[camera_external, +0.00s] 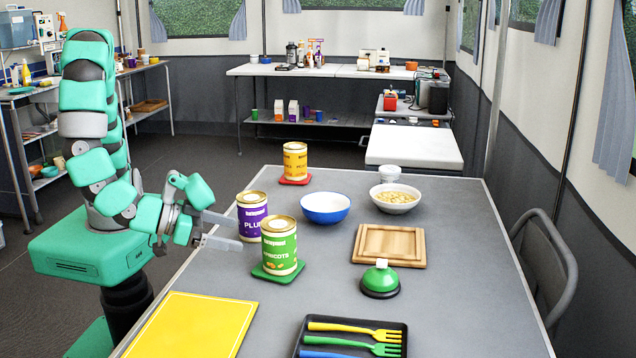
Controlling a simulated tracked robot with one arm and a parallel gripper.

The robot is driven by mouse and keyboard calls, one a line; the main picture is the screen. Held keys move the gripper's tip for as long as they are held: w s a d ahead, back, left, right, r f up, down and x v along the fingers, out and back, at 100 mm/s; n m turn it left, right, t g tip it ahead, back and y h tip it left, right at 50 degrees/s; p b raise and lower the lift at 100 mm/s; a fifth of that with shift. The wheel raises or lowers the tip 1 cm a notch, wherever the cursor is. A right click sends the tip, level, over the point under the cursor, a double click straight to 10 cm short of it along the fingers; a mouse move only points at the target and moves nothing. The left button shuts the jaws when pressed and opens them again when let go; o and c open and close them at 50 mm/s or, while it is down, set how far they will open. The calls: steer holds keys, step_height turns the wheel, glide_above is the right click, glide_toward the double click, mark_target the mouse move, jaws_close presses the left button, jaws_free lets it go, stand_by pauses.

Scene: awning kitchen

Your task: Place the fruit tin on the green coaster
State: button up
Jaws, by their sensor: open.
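A green tin labelled apricots (279,247) stands upright on the green coaster (262,273), near the table's left side. A purple tin labelled plums (252,214) stands just behind and left of it; its lower right part is hidden by the green tin. I cannot see a coaster under it. A yellow-orange tin (295,161) stands on a red coaster (284,181) farther back. My gripper (237,233) is open and empty at the table's left edge. Its fingers point right, beside the two nearer tins; I cannot tell if they touch one.
A blue bowl (325,208), a white bowl of food (395,200), a wooden board (389,245) and a green-topped bell (380,279) stand to the right. A yellow mat (195,327) and a black cutlery tray (352,340) lie in front. The table's right side is clear.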

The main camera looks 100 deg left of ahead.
steer(key=shift+d, duration=0.1)
steer(key=w+d+r+t+h, duration=0.1)
steer(key=w+d+r+h, duration=0.25)
steer(key=w+r, duration=0.3)
steer(key=w+d+r+t+h, duration=0.1)
steer(key=w+d+r+h, duration=0.25)
steer(key=w+r, duration=0.35)
step_height(320, 180, up, 18)
steer(key=w+a+m+t+h, duration=0.1)
steer(key=w+a+m+h, duration=0.1)
steer(key=h, duration=0.1)
steer(key=s+a+r+m+h, duration=0.1)
steer(key=s+a+r+m, duration=0.15)
steer(key=a+r, duration=0.8)
steer(key=s+a+r+y, duration=0.2)
steer(key=s+a+r, duration=0.2)
steer(key=a, duration=0.3)
steer(key=s+a+r+y, duration=0.3)
steer(key=s+a+r, duration=0.2)
steer(key=a+r, duration=0.1)
steer(key=shift+a+r+m, duration=0.3)
steer(key=shift+a+m, duration=0.15)
steer(key=shift+a, duration=0.15)
